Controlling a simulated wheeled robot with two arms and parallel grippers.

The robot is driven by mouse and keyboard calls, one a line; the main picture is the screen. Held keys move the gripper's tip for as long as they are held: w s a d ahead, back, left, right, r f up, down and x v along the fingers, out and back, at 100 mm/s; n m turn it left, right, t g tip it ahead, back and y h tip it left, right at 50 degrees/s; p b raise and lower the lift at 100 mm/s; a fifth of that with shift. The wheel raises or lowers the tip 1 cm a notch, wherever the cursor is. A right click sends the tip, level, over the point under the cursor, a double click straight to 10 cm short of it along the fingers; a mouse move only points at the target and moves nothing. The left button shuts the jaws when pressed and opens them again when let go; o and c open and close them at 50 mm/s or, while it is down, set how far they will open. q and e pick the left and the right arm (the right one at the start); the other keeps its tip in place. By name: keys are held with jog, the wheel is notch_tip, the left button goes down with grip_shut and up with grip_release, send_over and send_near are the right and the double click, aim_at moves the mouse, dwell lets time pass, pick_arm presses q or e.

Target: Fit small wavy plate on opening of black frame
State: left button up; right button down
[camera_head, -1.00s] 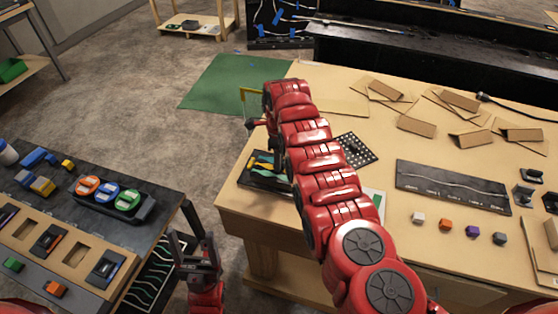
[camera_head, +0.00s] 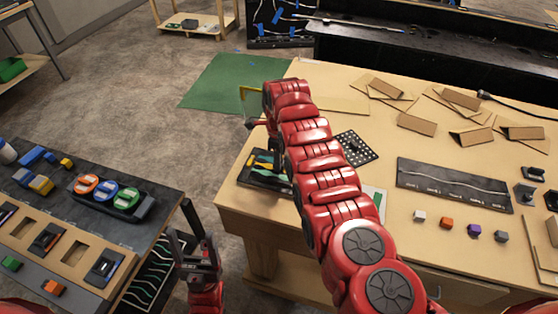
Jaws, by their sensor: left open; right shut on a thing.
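A dark flat panel with a pale wavy line (camera_head: 478,188) lies on the right table. A dark rack with several pale wavy strips (camera_head: 150,276) shows beside the left table. I cannot tell which is the black frame, and no small wavy plate can be singled out. My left gripper (camera_head: 195,245) is open and empty, upright at the rack's right side. My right arm reaches across the right table. My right gripper (camera_head: 252,122) is beyond its far left edge, mostly hidden by the arm, and appears shut on a thin yellow-framed thing (camera_head: 243,94).
The right table (camera_head: 330,95) holds cardboard pieces (camera_head: 415,124), a perforated black plate (camera_head: 356,148), small coloured blocks (camera_head: 446,223) and a dark tool tray (camera_head: 255,182). Floor is open between the tables.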

jog(key=shift+f+b, duration=0.65)
jog(key=shift+f, duration=0.05)
dwell(0.5)
jog(key=c, duration=0.7)
grip_release()
jog(key=shift+c, duration=0.2)
notch_tip(320, 180, up, 8)
jog(key=b, duration=0.3)
jog(key=shift+r, duration=0.25)
notch_tip(320, 180, up, 9)
jog(key=p, duration=0.6)
jog(key=shift+s+f, duration=0.1)
